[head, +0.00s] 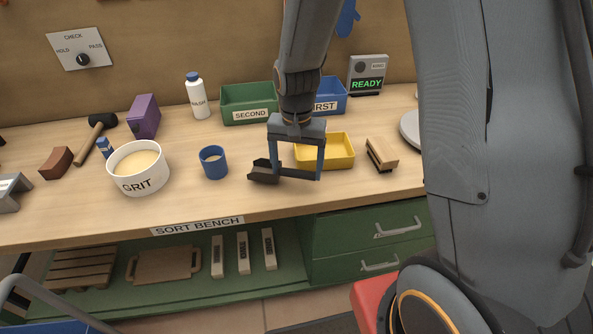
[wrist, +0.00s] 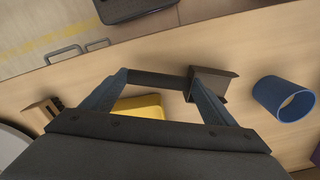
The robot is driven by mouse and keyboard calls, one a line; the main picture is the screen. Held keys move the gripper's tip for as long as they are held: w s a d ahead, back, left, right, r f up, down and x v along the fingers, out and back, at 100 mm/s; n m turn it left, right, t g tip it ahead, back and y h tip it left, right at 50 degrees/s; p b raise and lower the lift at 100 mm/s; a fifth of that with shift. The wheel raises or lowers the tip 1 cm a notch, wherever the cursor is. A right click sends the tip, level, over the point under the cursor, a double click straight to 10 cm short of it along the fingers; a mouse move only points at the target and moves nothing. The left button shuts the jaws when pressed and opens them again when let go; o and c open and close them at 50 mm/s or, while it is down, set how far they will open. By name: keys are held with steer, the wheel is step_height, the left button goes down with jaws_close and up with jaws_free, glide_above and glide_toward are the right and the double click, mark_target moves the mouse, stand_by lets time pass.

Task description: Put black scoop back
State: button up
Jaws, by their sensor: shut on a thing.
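The black scoop (head: 263,173) is held above the bench, in front of the yellow tray. My gripper (head: 296,173) points down with its two fingers set apart and is shut on the scoop, whose dark handle spans between the fingertips. In the wrist view the scoop's angular end (wrist: 217,83) sticks out beyond the right fingertip of my gripper (wrist: 158,74). The white tub marked GRIT (head: 139,185), with pale contents, stands to the left, beyond the blue cup.
The blue cup (head: 213,162) stands just left of the scoop. Green SECOND bin (head: 246,97) and blue FIRST bin (head: 333,91) stand behind. The front bench strip is clear.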

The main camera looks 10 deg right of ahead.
steer(key=shift+f, duration=1.05)
steer(key=shift+f, duration=0.15)
steer(key=o, duration=1.3)
step_height(320, 180, up, 12)
steer(key=b, duration=0.3)
steer(key=s+d+n, duration=0.1)
steer(key=s+d, duration=0.1)
steer(key=s, duration=0.1)
steer(key=s+d+f+n+t, duration=0.1)
steer(key=s+d+n, duration=0.1)
steer(key=s, duration=0.2)
steer(key=s+d+f+n, duration=0.1)
steer(key=s+d, duration=0.1)
steer(key=s, duration=0.2)
steer(key=shift+d+f+n, duration=0.25)
steer(key=shift+d+n, duration=0.15)
